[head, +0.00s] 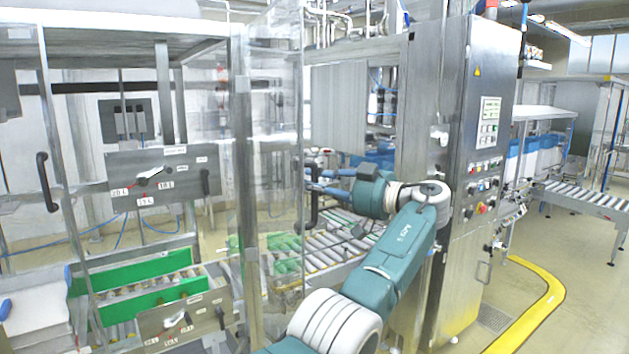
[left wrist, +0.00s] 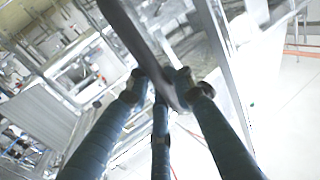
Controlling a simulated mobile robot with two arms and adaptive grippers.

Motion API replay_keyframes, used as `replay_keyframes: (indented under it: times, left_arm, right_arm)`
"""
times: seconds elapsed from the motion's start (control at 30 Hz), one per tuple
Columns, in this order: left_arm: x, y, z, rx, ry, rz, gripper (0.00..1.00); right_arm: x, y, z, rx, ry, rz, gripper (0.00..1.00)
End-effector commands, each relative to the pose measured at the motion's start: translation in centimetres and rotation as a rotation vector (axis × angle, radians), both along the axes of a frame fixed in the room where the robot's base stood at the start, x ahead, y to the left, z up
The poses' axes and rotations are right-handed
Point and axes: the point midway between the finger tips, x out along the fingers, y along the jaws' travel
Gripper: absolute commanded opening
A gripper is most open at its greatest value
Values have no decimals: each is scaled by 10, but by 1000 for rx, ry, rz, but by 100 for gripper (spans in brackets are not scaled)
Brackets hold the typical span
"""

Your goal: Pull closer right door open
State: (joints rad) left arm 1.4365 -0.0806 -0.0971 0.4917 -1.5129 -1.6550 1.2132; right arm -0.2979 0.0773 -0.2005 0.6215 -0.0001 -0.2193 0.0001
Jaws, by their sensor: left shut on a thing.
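The closer right door (head: 275,150) is a tall clear panel in a metal frame, near the middle of the head view. It stands at an angle, with an open gap between it and the steel cabinet on its right. Its dark upright handle (head: 313,200) is on its right edge. My left gripper (head: 316,180) is at this handle, its teal fingers reaching in from the right. In the left wrist view the fingers (left wrist: 161,88) close around the dark handle bar (left wrist: 145,45). My right gripper is not in view.
A steel control cabinet (head: 470,190) stands close to the right of my left arm. A roller conveyor (head: 335,245) lies behind the door. Another door handle (head: 48,183) is at the far left. A yellow floor rail (head: 540,305) curves at the lower right.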

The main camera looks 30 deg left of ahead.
Motion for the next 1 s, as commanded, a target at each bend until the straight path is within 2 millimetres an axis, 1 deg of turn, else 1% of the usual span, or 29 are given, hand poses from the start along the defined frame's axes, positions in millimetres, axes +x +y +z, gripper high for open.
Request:
replay_keyframes:
  times: [0.03, 0.43, 0.47, 0.5, 0.53, 0.83, 0.93, 1.0]
  left_arm:
    - [1, -2, -4, -8, 6, 0, 0]
    - [1, -2, -5, -9, 5, 1, 0]
    - [1, -2, -5, -9, 5, 1, 27]
    - [0, -2, -4, -8, 5, 2, 35]
    - [0, -1, -4, -8, 5, 2, 40]
    - [0, -2, -1, -4, 1, 1, 40]
    - [0, -9, -1, -3, 1, 0, 40]
    - [1, -20, 0, -2, 1, -2, 40]
  right_arm:
    - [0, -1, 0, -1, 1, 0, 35]
    - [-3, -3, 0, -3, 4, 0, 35]
    - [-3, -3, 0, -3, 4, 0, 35]
    - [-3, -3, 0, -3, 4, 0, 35]
    - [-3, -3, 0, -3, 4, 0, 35]
    - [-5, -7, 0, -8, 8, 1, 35]
    - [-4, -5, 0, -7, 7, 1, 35]
    - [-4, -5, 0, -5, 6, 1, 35]
